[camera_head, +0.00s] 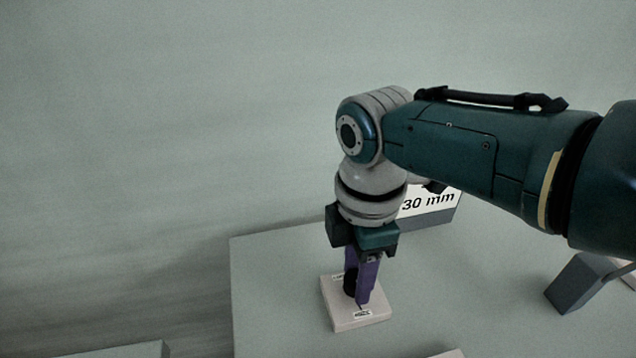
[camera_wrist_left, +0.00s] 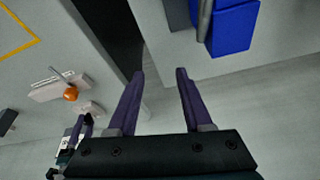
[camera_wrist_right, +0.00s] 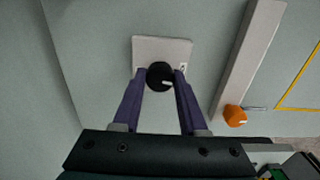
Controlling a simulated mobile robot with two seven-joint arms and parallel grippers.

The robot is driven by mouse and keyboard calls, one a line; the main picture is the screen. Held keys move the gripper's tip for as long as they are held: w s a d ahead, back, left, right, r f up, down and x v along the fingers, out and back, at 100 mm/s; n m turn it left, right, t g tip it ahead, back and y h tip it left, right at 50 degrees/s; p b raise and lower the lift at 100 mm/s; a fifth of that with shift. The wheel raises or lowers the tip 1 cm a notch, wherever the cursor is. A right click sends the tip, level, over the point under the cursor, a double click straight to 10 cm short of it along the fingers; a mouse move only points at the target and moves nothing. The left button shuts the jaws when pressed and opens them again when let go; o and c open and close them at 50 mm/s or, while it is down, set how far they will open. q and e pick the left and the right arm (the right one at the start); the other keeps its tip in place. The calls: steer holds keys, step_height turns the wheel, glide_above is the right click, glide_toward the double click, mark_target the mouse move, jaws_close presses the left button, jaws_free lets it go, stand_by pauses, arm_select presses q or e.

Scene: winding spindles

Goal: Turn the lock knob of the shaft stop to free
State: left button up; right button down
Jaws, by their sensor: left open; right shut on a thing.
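The lock knob is a round black knob (camera_wrist_right: 160,76) with a white mark on its right side. It sits on a pale square plate (camera_wrist_right: 150,46), the base of the shaft stop, on the table. My right gripper (camera_wrist_right: 162,71) has its purple fingers on both sides of the knob and is shut on it, pointing down. In the head view the plate (camera_head: 345,321) bears small labels too small to read, and the fingers partly hide the knob (camera_head: 350,281). My left gripper (camera_wrist_left: 160,74) is open and empty in the left wrist view, outside the head view.
A "30 mm" sign (camera_head: 430,206) stands behind my right wrist. A long pale bar (camera_wrist_right: 250,50) with an orange knob (camera_wrist_right: 235,116) lies right of the plate in the right wrist view. A blue block (camera_wrist_left: 234,28) shows in the left wrist view. The table left of the plate is clear.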

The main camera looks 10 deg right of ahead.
steer(key=shift+c, duration=2.2)
jaws_free()
step_height(320, 180, up, 9)
steer(key=p, duration=0.4)
steer(key=shift+p, duration=0.4)
steer(key=shift+r, duration=0.45)
steer(key=shift+s, duration=0.1)
